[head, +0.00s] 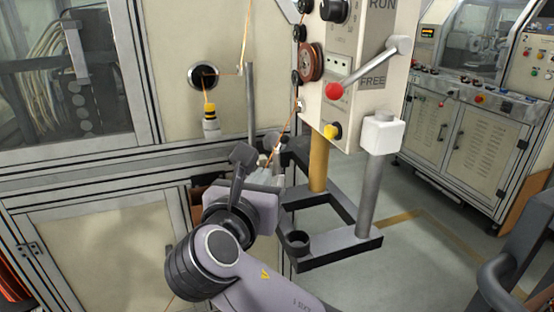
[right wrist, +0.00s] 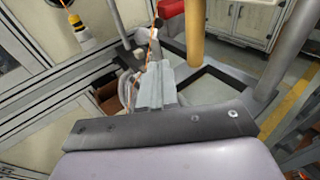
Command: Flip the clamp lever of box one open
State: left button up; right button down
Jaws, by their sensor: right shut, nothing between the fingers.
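The control box (head: 350,70) stands at the top centre, marked RUN and FREE. My right gripper (head: 268,168) is below and left of the box, apart from the lever. In the right wrist view its fingers (right wrist: 154,85) are shut with nothing between them. The lever does not show in the right wrist view. My left gripper is not in view.
An orange wire (head: 287,137) runs down from a brown spool (head: 311,62) to near my right fingertips; I cannot tell if they touch. A dark frame (head: 345,256) with a grey post (head: 368,195) and a yellow post (head: 318,165) stands below the box. Open floor (head: 440,270) lies right.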

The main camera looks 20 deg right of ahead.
aim_at(284, 143)
jog(key=x, duration=0.4)
jog(key=p+x, duration=0.1)
jog(key=x, duration=0.4)
jog(key=r+x, duration=0.1)
jog(key=x, duration=0.3)
jog(key=shift+w+r+p, duration=0.1)
jog(key=shift+w+p, duration=0.15)
jog(key=shift+p, duration=0.05)
jog(key=shift+d+m+g+y, duration=0.6)
jog(key=shift+d+m+y, duration=0.4)
jog(key=shift+d+m, duration=0.35)
jog(key=shift+a, duration=0.25)
